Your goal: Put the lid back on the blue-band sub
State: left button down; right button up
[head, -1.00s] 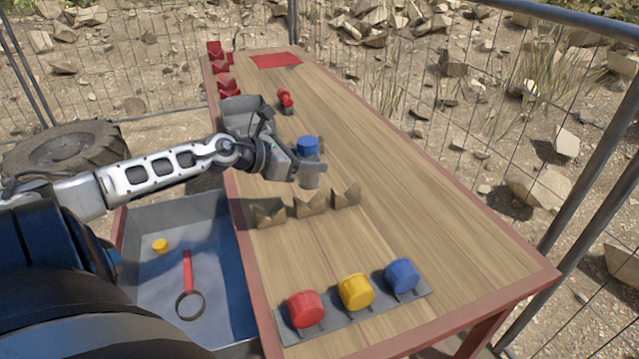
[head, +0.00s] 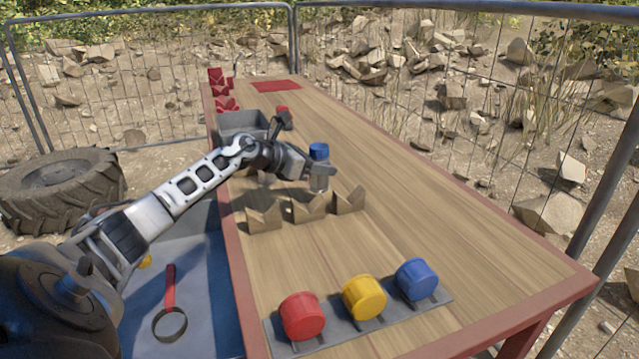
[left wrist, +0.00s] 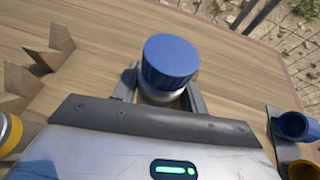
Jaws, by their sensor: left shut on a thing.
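My left gripper (head: 320,174) is shut on a grey cylinder with a blue top (head: 319,151), held upright beside the wooden V-shaped cradles. In the left wrist view the blue top (left wrist: 170,62) is a solid round cap over a silver body, between the two fingers. A blue lid-like cup (head: 417,279) sits at the right end of a grey rack (head: 385,322), beside a yellow cup (head: 364,297) and a red cup (head: 302,316). The blue cup's open side shows in the left wrist view (left wrist: 297,126). My right gripper is not in view.
Wooden V cradles (head: 263,217) stand in a row near the left edge. A silver cylinder with a yellow band (left wrist: 9,131) is at the wrist view's left edge. Red cradles (head: 222,90) and a grey bin (head: 240,121) are farther back. The table's right side is clear.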

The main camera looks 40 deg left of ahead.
aim_at(319, 178)
pick_arm(q)
jog(key=shift+r, duration=0.15)
jog(key=f+b, duration=0.3)
jog(key=shift+w+a+f, duration=0.1)
jog(key=shift+w+f, duration=0.15)
jog(key=shift+f, duration=0.35)
jog(key=c, duration=1.1)
grip_release()
jog(key=shift+o, duration=0.2)
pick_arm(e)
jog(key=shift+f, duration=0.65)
